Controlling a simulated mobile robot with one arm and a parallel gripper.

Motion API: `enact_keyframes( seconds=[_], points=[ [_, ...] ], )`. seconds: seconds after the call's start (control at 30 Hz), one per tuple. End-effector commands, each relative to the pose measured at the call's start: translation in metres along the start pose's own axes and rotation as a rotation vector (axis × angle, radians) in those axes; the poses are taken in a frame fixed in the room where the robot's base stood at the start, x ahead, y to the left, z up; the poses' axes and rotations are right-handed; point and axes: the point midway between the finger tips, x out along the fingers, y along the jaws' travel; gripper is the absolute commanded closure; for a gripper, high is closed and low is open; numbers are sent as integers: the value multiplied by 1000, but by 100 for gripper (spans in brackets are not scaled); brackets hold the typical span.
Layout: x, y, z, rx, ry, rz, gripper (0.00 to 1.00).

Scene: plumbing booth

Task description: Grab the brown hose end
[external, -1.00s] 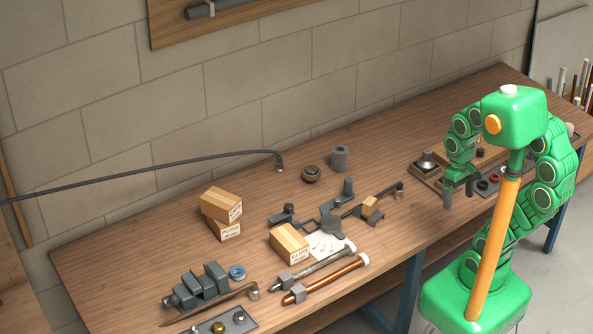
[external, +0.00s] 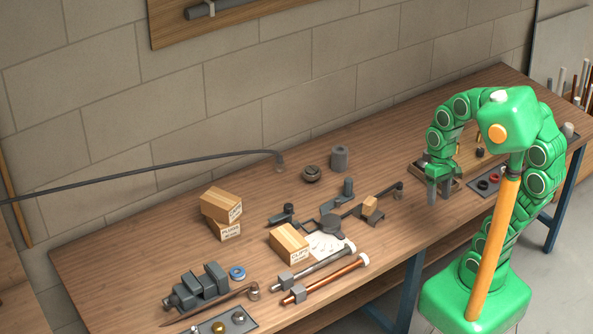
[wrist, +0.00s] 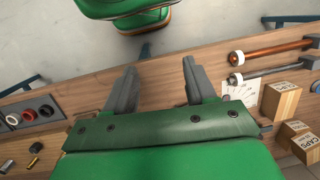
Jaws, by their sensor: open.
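The brown hose (external: 325,281) lies on the workbench near its front edge, with a white collar at its right end (external: 362,260). In the wrist view the brown hose (wrist: 275,49) is at the upper right, and its white-collared end (wrist: 237,57) points towards my gripper. My gripper (external: 439,190) is open and empty, above the right half of the bench, to the right of the hose and apart from it. Its two fingers also show in the wrist view (wrist: 158,68) with nothing between them.
A grey hose (external: 322,271) with a white end lies parallel, just behind the brown one. A cardboard box (external: 290,244), a dark fixture (external: 332,226) and a tray with rings (external: 487,184) are on the bench. The front bench strip between hose and gripper looks clear.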

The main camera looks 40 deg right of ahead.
Motion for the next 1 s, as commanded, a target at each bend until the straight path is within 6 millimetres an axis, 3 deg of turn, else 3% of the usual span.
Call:
enact_keyframes(
  seconds=[0.53,1.0],
  points=[
    [2,-125,-74,92,-153,-207,44],
    [20,-238,-122,215,-330,-344,44]
  ],
)
